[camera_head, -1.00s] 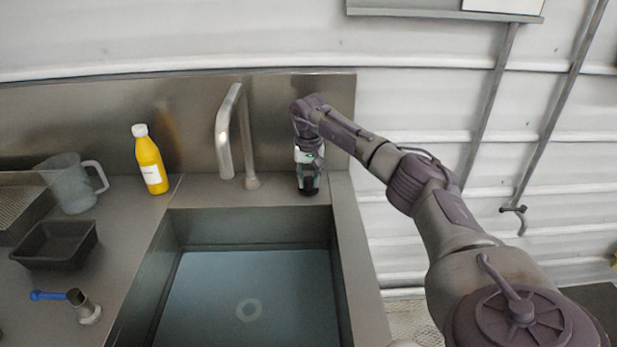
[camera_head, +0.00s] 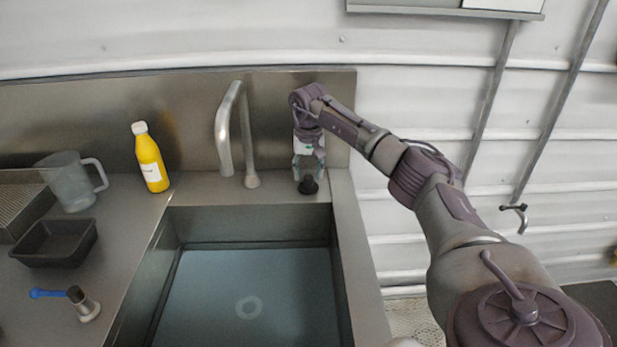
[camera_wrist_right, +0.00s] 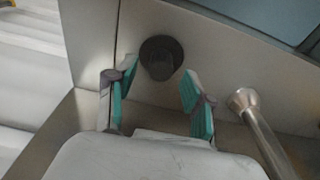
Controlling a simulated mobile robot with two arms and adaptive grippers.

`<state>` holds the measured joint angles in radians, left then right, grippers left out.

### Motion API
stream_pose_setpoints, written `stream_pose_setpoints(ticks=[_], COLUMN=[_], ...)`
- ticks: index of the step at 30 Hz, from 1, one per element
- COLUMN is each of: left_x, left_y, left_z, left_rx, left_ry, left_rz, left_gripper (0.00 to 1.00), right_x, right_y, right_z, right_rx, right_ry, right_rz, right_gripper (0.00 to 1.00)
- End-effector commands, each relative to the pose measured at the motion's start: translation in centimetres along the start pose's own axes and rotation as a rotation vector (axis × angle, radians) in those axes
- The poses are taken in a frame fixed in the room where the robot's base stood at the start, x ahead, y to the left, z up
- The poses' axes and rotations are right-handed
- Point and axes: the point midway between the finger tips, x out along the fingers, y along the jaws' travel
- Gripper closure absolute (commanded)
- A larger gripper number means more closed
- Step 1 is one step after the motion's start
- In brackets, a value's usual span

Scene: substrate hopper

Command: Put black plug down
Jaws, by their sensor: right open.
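The black plug (camera_head: 308,186) stands on the steel counter ledge behind the sink, near its right corner. It also shows in the right wrist view as a dark round shape (camera_wrist_right: 161,57). My right gripper (camera_head: 308,172) is just above the plug and points down at it. In the right wrist view its two teal-padded fingers (camera_wrist_right: 153,88) are spread apart, with the plug beyond and between their tips, not held. My left gripper is not in view.
The faucet (camera_head: 228,130) stands left of my right gripper. The sink (camera_head: 250,290) lies in front, with what looks like water in it. A yellow bottle (camera_head: 151,160), a clear jug (camera_head: 70,182), a black tray (camera_head: 55,243) and a blue-handled valve (camera_head: 82,303) are on the left.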

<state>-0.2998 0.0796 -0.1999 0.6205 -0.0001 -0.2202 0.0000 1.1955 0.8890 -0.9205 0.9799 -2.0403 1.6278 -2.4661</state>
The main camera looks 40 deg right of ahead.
Motion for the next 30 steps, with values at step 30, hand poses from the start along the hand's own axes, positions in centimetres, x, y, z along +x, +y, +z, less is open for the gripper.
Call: stream_pose_setpoints(ticks=[30], left_x=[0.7], left_y=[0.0], left_z=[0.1], left_rx=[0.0], left_ry=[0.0], left_rz=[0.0], left_gripper=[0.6], right_x=[-10.1], right_y=[0.0], right_z=[0.0], right_rx=[0.0], right_ry=[0.0], right_rz=[0.0], right_gripper=[0.47])
